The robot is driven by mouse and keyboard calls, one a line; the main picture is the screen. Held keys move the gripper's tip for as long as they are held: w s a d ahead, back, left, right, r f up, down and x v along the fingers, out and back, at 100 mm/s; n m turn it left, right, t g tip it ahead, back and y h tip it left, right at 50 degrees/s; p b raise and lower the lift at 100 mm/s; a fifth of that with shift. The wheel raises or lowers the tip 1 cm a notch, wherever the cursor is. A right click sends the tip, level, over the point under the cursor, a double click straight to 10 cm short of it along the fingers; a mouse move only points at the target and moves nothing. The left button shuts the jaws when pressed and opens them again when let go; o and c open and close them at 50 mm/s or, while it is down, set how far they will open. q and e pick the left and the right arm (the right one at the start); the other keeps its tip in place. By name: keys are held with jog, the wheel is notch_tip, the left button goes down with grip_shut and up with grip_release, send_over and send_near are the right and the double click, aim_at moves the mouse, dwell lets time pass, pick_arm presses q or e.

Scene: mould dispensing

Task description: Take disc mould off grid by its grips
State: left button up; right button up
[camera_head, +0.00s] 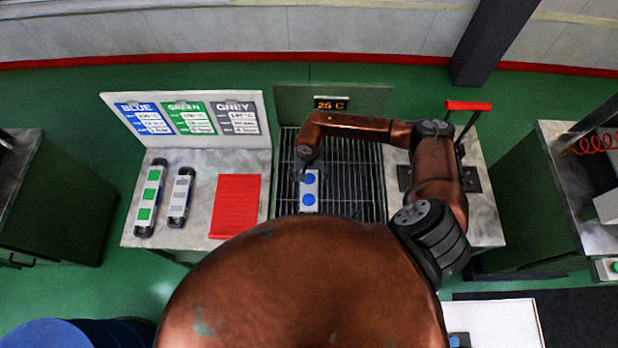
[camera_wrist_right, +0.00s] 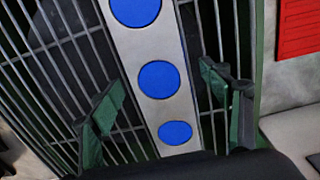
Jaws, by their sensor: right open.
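The disc mould (camera_head: 310,190) is a grey bar with round blue discs, lying on the metal grid (camera_head: 350,185). In the right wrist view the mould (camera_wrist_right: 170,46) shows three blue discs and runs from the top edge down to the dark gripper body. My right gripper (camera_head: 306,172) is over the far end of the mould. In the wrist view its two green-and-black fingers (camera_wrist_right: 165,108) are apart, one on each side of the mould, with gaps between. The mould's grips are not visible. My left gripper is not in view.
A green-marked mould (camera_head: 149,198) and a grey-marked mould (camera_head: 180,197) lie on the left bench beside a red sheet (camera_head: 236,205). A sign board (camera_head: 187,117) and a 25 C display (camera_head: 331,104) stand behind. A red-handled lever (camera_head: 468,106) is at the right.

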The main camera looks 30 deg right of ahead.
jog(key=shift+f, duration=0.3)
jog(key=shift+c, duration=0.4)
grip_shut()
jog(key=shift+r, duration=0.1)
